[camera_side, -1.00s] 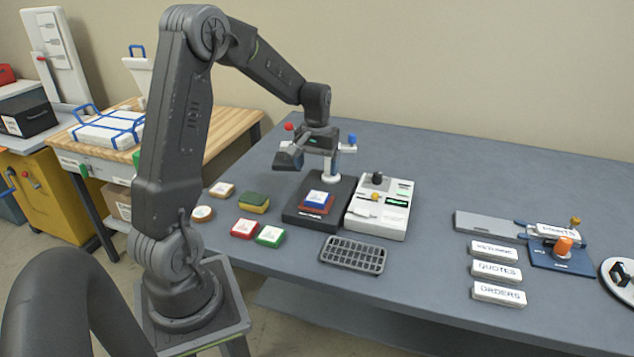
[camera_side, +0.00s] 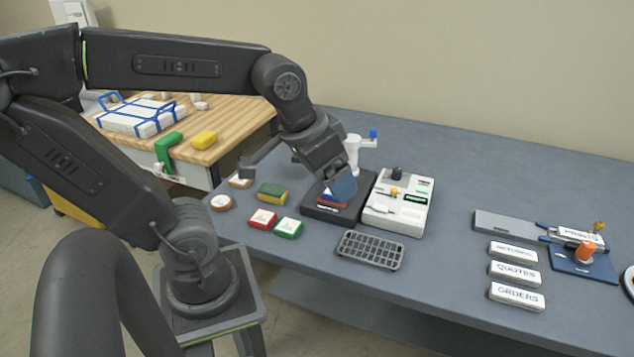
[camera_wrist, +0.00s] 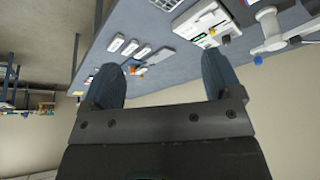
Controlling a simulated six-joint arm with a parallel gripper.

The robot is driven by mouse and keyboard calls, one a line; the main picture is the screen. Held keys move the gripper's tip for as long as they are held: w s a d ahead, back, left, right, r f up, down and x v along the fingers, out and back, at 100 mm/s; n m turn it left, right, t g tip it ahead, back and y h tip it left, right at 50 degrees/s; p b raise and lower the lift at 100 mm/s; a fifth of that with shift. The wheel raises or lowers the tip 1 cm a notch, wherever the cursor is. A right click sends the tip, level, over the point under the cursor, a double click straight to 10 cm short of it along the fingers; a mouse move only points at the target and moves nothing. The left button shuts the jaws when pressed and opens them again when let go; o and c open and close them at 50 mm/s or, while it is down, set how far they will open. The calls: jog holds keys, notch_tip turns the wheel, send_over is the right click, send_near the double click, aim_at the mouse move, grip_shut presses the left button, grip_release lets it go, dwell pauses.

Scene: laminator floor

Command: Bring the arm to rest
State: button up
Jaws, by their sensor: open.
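My gripper (camera_side: 343,190) shows in the side view, tilted down in front of the black square base (camera_side: 355,212) of a stand. One blue-grey finger hides part of a red and blue block (camera_side: 328,197) on that base; I cannot tell whether it touches it. In the wrist view my gripper (camera_wrist: 162,72) has its two blue-grey fingers wide apart, with nothing held between them. My arm is bent, with its elbow out at the left edge of the side view.
A white device (camera_side: 399,203) stands right of the base, a grey grid tray (camera_side: 370,250) in front. Red (camera_side: 262,219) and green (camera_side: 288,227) blocks and a sponge (camera_side: 272,193) lie left. Labelled white blocks (camera_side: 516,296) lie right. Open table lies between.

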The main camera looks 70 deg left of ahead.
jog(key=s+d, duration=0.1)
jog(key=s+m, duration=0.1)
jog(key=shift+s+d+f+t, duration=0.2)
jog(key=shift+s+d+t, duration=0.1)
jog(key=shift+s+d, duration=0.1)
